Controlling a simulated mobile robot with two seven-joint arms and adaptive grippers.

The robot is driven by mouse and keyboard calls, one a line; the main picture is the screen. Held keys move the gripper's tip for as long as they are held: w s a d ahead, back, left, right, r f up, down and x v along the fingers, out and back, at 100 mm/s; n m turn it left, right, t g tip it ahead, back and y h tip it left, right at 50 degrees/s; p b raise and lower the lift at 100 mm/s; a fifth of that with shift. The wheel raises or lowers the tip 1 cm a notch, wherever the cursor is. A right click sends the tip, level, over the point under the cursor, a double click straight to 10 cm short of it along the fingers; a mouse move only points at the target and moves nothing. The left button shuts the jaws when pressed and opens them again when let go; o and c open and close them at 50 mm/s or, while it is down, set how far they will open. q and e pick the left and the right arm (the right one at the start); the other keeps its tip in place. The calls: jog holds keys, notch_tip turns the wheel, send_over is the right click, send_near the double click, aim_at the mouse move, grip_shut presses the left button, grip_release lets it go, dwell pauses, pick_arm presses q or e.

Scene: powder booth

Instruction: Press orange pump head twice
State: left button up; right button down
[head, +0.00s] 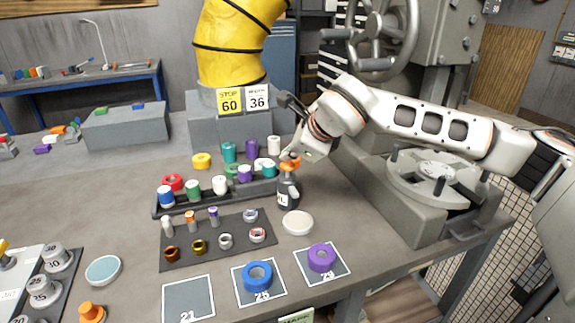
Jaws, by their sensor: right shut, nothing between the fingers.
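A dark bottle (288,193) with an orange pump head (290,162) stands upright on the table, right of the tray of spools. My right gripper (291,156) comes in from the right and is shut, with its fingertips right at the orange pump head from above. The fingers partly cover the pump head, and I cannot tell whether they touch it or how far it is pressed down. My left gripper is not in view.
A black tray (157,209) of coloured spools stands left of the bottle. A pale round disc (297,222) lies in front of it. A blue tape roll (257,275) and a purple tape roll (322,258) lie on square mats nearer the front. A grey machine (420,190) stands at right.

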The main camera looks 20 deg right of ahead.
aim_at(290, 165)
jog(key=shift+f+b, duration=0.6)
jog(key=shift+f, duration=0.5)
dwell(1.1)
jog(key=shift+r, duration=0.15)
jog(key=shift+r+p, duration=0.8)
jog(key=shift+r, duration=0.6)
jog(key=shift+r+p, duration=1.35)
jog(key=shift+r, duration=1.25)
jog(key=shift+f, duration=0.1)
jog(key=shift+d, duration=0.1)
